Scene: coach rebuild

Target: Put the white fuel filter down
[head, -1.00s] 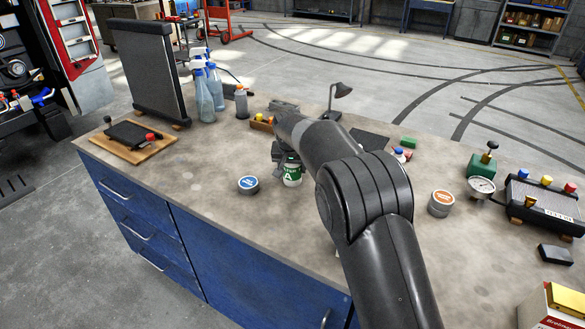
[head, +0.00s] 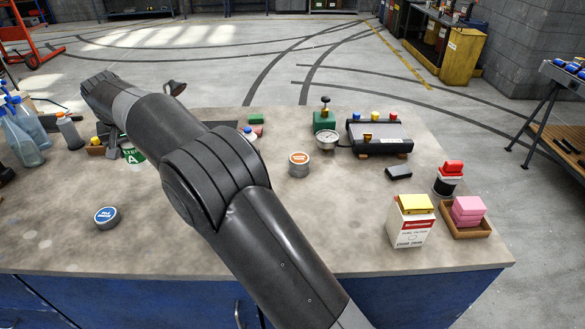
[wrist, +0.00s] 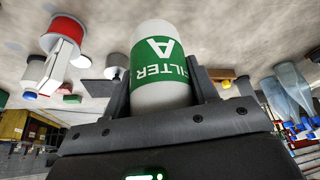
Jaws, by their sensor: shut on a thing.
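The white fuel filter with its green "FILTER A" label (wrist: 158,68) is between the two dark fingers of my gripper (wrist: 161,88) in the wrist view. My gripper is shut on it. In the head view, part of the filter (head: 133,156) shows beside my gripper (head: 112,142) at the left, over the workbench (head: 215,235). My arm hides part of it. I cannot tell whether its base touches the bench.
A blue-topped tin (head: 107,217) stands front left, and an orange-topped tin (head: 299,164) right of my arm. A white-and-red box (head: 410,226) and a tray with pink blocks (head: 466,229) stand at the right. Spray bottles (head: 22,138) are at the left.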

